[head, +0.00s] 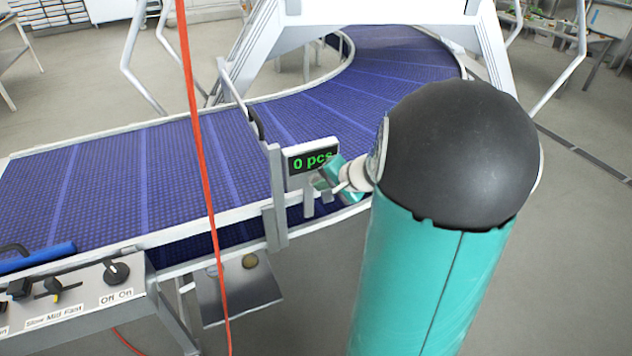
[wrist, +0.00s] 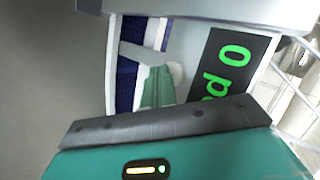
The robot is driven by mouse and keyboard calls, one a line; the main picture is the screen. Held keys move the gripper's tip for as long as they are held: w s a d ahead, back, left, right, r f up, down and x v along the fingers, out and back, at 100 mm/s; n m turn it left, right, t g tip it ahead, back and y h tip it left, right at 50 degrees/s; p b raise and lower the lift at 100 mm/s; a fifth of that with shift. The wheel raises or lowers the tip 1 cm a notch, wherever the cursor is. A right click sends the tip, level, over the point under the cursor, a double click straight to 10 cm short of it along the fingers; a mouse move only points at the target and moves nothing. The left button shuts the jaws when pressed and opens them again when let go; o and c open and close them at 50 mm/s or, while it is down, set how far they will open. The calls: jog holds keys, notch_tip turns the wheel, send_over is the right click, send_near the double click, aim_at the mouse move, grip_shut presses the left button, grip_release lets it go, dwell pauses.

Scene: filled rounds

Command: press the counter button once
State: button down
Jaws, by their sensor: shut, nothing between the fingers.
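The counter (head: 296,153) stands on a post at the conveyor's near side, and its screen reads "0 pcs" in green. In the wrist view the counter's dark screen (wrist: 224,62) shows turned on its side, with the 0 and part of "pcs" visible. My gripper (head: 321,181) is shut and empty, close to the counter's lower right in the head view. In the wrist view its teal finger (wrist: 158,88) lies beside the screen. A pale rounded shape (wrist: 178,73) by the fingertip may be the button. I cannot tell whether the finger touches it.
The blue conveyor belt (head: 110,180) curves away behind the counter. A control panel (head: 85,292) with knobs sits at the lower left. A red cable (head: 199,150) hangs across the view. A metal plate (head: 237,289) with a small round object lies below the belt.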

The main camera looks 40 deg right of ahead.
jog(key=shift+s+a, duration=0.2)
jog(key=shift+s, duration=0.45)
jog(key=shift+s+a, duration=0.25)
jog(key=shift+s, duration=0.55)
jog(key=shift+s+a, duration=0.25)
jog(key=shift+s, duration=0.6)
jog(key=shift+s+a, duration=0.25)
jog(key=shift+s, duration=0.55)
jog(key=w+a+r+n+g+y, duration=0.1)
jog(key=a+r+n+g+y, duration=0.2)
jog(key=a, duration=0.8)
jog(key=s+a+r+n+h, duration=0.1)
jog(key=s+a+r+n, duration=0.1)
jog(key=a, duration=0.3)
jog(key=s+a+r+n+h, duration=0.1)
jog(key=s+a+r+n, duration=0.2)
jog(key=s+a+n, duration=0.1)
jog(key=s+a+r+n+g+h, duration=0.1)
jog(key=s+a+r+n+h, duration=0.1)
jog(key=a+n, duration=0.3)
jog(key=shift+s+a+r, duration=0.55)
jog(key=shift+s+a, duration=0.15)
jog(key=shift+a, duration=0.25)
